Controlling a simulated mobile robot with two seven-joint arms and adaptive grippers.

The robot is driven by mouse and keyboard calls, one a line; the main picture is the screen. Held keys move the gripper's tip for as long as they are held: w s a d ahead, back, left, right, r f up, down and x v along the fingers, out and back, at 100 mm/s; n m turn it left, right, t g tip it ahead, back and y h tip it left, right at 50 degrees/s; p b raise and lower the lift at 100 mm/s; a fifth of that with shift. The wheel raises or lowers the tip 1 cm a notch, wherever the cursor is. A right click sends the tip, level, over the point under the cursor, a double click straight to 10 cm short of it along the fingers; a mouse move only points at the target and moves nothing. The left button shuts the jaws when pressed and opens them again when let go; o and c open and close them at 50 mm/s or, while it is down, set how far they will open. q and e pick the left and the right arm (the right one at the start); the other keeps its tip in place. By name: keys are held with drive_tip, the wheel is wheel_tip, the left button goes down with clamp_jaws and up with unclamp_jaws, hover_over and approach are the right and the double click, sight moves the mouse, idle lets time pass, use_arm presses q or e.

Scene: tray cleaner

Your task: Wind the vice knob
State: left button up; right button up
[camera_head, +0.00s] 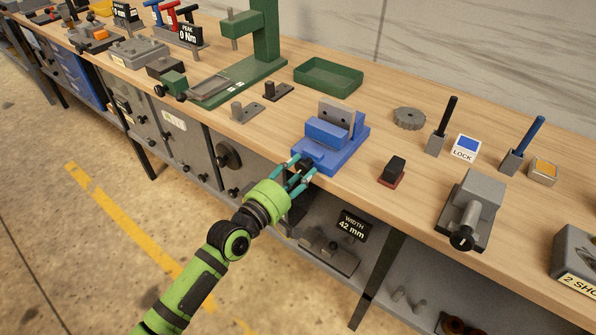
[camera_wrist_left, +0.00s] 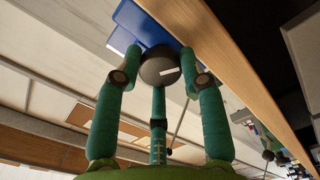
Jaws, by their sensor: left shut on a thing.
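The blue vice (camera_head: 327,143) stands at the front edge of the wooden workbench, with grey jaw plates at its back. Its dark round knob (camera_head: 304,165) faces the front edge. My left gripper (camera_head: 300,169) reaches in from below left, and its teal fingers are closed around the knob. In the left wrist view the knob (camera_wrist_left: 161,66) is a dark disc with a white mark, held between the fingers (camera_wrist_left: 160,75), with the blue vice body (camera_wrist_left: 143,25) behind it. My right gripper is not in view.
A black sign reading "WIDTH 42 mm" (camera_head: 353,225) hangs below the vice. A red and black block (camera_head: 392,171) and a grey clamp-like device (camera_head: 469,210) stand to the right. A green tray (camera_head: 328,77) and a green press (camera_head: 266,40) stand behind.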

use_arm(q)
drive_tip(key=m, duration=0.4)
drive_tip(key=shift+r+m, duration=0.1)
drive_tip(key=shift+m, duration=0.3)
drive_tip(key=m+p, duration=0.1)
drive_tip(key=m, duration=0.2)
drive_tip(key=shift+m, duration=0.3)
drive_tip(key=m, duration=0.3)
drive_tip(key=shift+m, duration=0.3)
drive_tip(key=shift+m+p, duration=0.5)
drive_tip(key=shift+m, duration=1.4)
drive_tip(key=o, duration=1.1)
drive_tip(key=shift+o, duration=0.2)
